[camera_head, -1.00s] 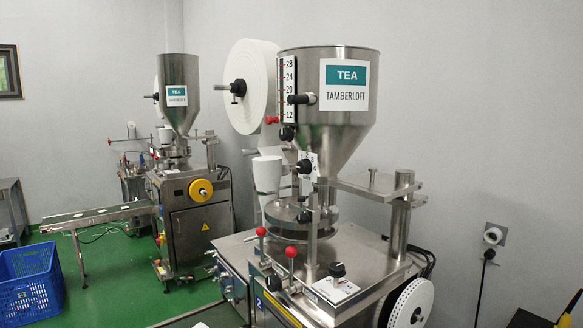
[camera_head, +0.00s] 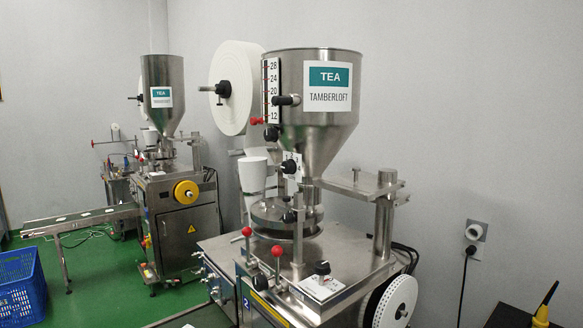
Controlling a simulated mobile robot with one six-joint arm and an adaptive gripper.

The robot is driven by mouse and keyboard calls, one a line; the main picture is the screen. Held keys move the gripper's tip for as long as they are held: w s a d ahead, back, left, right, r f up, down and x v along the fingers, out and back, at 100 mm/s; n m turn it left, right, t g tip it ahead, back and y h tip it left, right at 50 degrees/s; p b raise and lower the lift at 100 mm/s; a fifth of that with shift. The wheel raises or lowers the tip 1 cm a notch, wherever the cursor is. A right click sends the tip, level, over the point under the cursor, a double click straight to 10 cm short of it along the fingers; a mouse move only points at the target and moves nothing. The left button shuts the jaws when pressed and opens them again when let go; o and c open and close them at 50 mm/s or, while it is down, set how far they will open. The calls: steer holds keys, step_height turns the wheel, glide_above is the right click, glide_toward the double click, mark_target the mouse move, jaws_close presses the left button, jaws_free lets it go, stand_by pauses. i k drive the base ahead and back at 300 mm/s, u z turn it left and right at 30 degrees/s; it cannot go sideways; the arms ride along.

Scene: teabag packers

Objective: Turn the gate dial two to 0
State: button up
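The near tea packer carries a steel hopper (camera_head: 318,130) with a TEA TAMBERLOFT label. A black knob on a white dial plate (camera_head: 322,283) sits on its top deck at the front. Another black knob (camera_head: 289,167) with a white plate behind it is on the column under the hopper. I cannot tell which of these is gate dial two, and their markings are too small to read. My gripper is not in view.
Two red-ball levers (camera_head: 276,251) stand beside the front dial. A white tape reel (camera_head: 396,303) is on the machine's right side. A second packer (camera_head: 172,200), a conveyor (camera_head: 82,221) and a blue crate (camera_head: 22,285) are at left. A yellow-and-black handled object (camera_head: 545,302) shows at lower right.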

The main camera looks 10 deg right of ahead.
mark_target(289, 166)
steer(key=u, duration=0.05)
steer(key=k, duration=0.65)
steer(key=u, duration=0.55)
steer(key=i, duration=1.2)
steer(key=z, duration=0.25)
